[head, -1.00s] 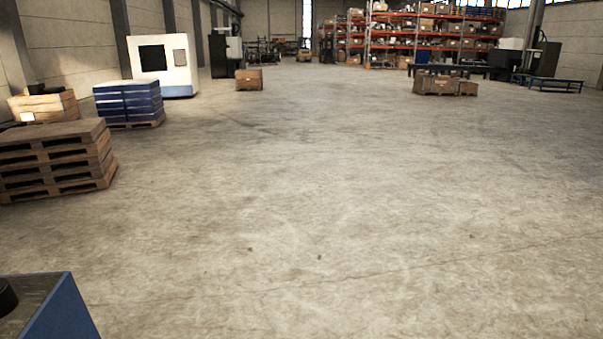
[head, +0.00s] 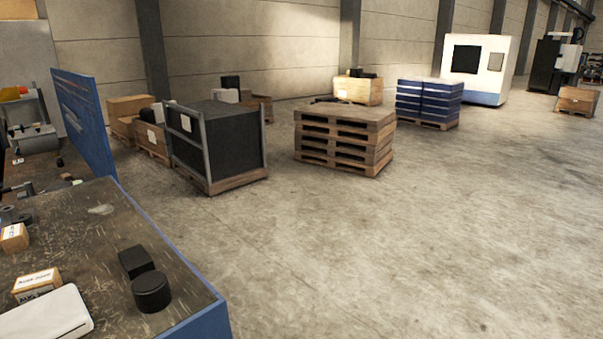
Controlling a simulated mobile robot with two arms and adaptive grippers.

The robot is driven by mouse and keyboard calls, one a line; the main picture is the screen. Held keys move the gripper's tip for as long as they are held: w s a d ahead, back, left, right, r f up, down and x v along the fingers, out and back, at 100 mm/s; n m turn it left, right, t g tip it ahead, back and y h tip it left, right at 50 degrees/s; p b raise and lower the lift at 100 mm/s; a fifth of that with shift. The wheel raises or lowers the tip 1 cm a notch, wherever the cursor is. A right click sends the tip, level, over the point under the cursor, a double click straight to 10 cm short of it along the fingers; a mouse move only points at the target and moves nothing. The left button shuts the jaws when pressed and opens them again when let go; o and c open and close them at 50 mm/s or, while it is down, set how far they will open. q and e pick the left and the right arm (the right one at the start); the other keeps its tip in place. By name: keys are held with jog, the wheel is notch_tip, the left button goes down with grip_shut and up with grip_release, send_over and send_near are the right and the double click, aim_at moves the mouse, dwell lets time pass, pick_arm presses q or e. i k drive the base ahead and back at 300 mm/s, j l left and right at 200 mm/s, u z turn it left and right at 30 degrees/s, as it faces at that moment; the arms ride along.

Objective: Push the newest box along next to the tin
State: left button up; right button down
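A worn dark workbench (head: 95,250) with a blue edge fills the lower left of the head view. A black round tin (head: 151,293) stands near its right end. A black cube-shaped block (head: 136,261) is right behind the tin; I cannot tell whether they touch. A small cardboard box (head: 37,283) with white labels lies left of the tin, with bare bench between them. Its print is too small to read surely. Another small labelled box (head: 14,237) is farther back at the left edge. Neither of my grippers is in view.
A white flat-topped object (head: 46,316) lies at the front of the bench, close to the nearer box. A blue panel (head: 84,122) rises at the bench's back. Beyond are a black crate (head: 222,146), stacked pallets (head: 343,137) and open concrete floor (head: 400,240).

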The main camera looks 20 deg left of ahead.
aim_at(28, 288)
jog(key=i+l+u, duration=0.1)
jog(key=u, duration=0.3)
jog(key=i+l+u, duration=0.25)
jog(key=u, duration=0.2)
jog(key=i+l+u, duration=0.15)
jog(key=u, duration=0.25)
jog(key=i+l+u, duration=0.1)
jog(key=l+u, duration=0.55)
jog(key=u, duration=0.2)
jog(key=i, duration=0.05)
